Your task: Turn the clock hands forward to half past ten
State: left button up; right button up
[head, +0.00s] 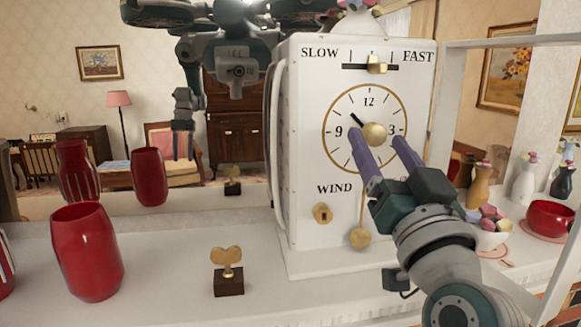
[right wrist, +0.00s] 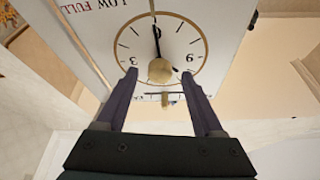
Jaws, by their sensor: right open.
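The white clock (head: 305,150) stands on the mantel with its round dial (head: 350,99) facing me. A round gold knob (head: 375,133) sits at the dial's centre. In the head view a short black hand (head: 356,119) points up and left, between 10 and 11. The right wrist view sees the dial upside down; there a long black hand (right wrist: 156,40) points at the 6. My right gripper (head: 379,137) is open in front of the dial. Its fingers are on either side of the knob, with gaps in the right wrist view (right wrist: 160,72). My left gripper shows only as a mirror reflection.
A gold winding key on a wooden block (head: 229,285) and a red vase (head: 87,255) stand left of the clock. A gold pendulum bob (head: 359,238) hangs low on its front. A slider (head: 376,65) is above the dial. A red bowl (head: 549,216) is at right.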

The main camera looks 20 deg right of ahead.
jog(key=b+v, duration=0.3)
jog(key=v, duration=0.5)
jog(key=shift+s, duration=0.25)
jog(key=shift+a+f, duration=0.1)
jog(key=shift+a, duration=0.05)
